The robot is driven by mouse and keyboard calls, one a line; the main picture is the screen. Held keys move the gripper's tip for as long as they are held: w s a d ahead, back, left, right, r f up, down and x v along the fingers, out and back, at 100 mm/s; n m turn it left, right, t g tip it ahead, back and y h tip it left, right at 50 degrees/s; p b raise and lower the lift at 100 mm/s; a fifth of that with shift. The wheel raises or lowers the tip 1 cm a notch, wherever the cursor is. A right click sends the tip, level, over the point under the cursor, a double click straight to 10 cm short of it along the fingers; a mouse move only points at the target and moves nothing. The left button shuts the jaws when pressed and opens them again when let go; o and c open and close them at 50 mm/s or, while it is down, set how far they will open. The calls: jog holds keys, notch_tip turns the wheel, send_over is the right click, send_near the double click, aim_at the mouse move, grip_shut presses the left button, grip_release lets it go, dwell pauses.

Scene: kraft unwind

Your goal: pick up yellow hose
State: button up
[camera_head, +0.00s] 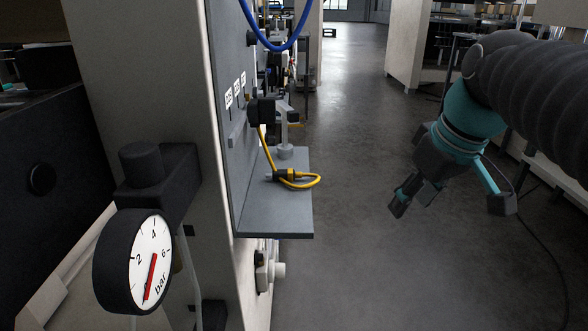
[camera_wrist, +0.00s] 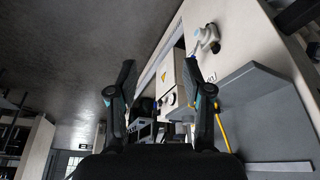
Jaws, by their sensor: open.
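The yellow hose (camera_head: 305,185) lies in a small loop on a grey shelf (camera_head: 262,208) in the head view. One strand rises to a black fitting (camera_head: 262,110) on the upright panel, and a dark connector sits at the loop's left part. My gripper (camera_head: 412,196) is open and empty, to the right of the shelf and apart from the hose, over the floor. In the wrist view my open fingers (camera_wrist: 159,72) frame distant equipment. A short yellow strand, seemingly the hose (camera_wrist: 222,132), shows right of the right finger; the rest of it is hidden.
A pressure gauge (camera_head: 146,262) stands at the front left. A blue hose (camera_head: 272,46) hangs above the shelf. A grey fitting (camera_head: 285,128) stands at the shelf's back. The floor (camera_head: 350,255) between shelf and arm is clear.

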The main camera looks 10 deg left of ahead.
jog(key=w+a+r+n+g+y, duration=0.2)
jog(key=w+a+r+n, duration=0.55)
jog(key=a, duration=0.25)
jog(key=n+g+p, duration=0.2)
jog(key=n, duration=0.4)
send_near(291, 171)
jog(key=x, duration=0.1)
jog(key=b+x, duration=0.2)
jog(key=shift+w+a+f, duration=0.3)
jog(key=shift+s+b+x, duration=0.15)
jog(key=shift+b+x, duration=0.1)
jog(key=shift+x, duration=1.05)
jog(key=shift+s+b+x, duration=0.1)
jog(key=shift+b+x, duration=0.1)
jog(key=shift+x, duration=1.1)
jog(key=shift+d, duration=0.1)
grip_shut()
